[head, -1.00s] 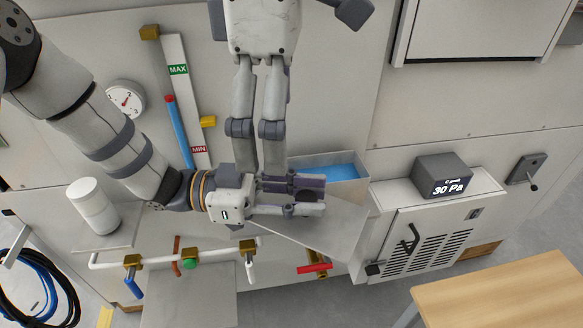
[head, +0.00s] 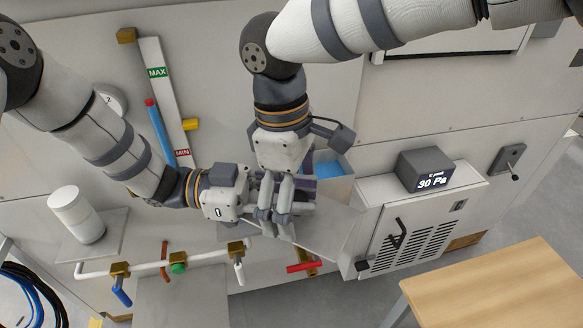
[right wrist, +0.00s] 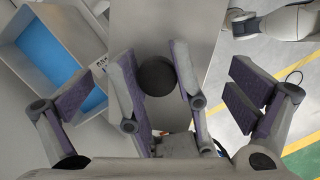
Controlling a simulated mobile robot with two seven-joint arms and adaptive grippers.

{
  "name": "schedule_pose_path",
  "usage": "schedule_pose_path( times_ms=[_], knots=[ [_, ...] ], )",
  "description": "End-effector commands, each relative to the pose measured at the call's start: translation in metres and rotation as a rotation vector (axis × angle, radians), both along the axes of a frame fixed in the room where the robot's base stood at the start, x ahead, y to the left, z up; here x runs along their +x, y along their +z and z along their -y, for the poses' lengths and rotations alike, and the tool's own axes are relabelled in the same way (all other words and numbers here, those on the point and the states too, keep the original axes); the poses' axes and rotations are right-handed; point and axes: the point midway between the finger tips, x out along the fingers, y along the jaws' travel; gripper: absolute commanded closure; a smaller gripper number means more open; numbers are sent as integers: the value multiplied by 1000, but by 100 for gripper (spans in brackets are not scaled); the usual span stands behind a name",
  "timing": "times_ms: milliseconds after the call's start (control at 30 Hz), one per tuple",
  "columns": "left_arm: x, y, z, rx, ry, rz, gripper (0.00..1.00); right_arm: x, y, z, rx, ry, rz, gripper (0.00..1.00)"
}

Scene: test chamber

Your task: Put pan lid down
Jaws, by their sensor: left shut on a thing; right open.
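The pan lid (head: 332,232) is a flat grey metal plate with a round black knob (right wrist: 157,77). My left gripper (head: 303,197) is shut on the knob, its purple-padded fingers on either side in the right wrist view. The lid extends right from that gripper; whether it rests on anything I cannot tell. A metal pan (head: 345,187) with a blue inside stands behind the lid, partly hidden.
A pipe with coloured valves (head: 178,267) runs below the left gripper. A white cylinder (head: 77,214) stands on a shelf at left. A vented cabinet (head: 425,235) with a pressure display (head: 425,170) is at right. A wooden table (head: 500,295) fills the lower right.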

Motion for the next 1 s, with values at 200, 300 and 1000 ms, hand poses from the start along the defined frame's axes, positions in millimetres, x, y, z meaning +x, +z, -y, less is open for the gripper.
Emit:
schedule_pose_path(
  times_ms=[200, 300, 1000],
  knots=[
    [0, 1, 0, -1, 0, 2, 100, 0, -7, 1, -1, -1, 2, 0],
    [0, 1, 0, -1, 0, 2, 100, 0, -7, 1, -1, -1, 2, 0],
    [0, 1, 0, -2, -1, 1, 100, 0, -6, 1, 0, -1, 2, 0]
  ],
)
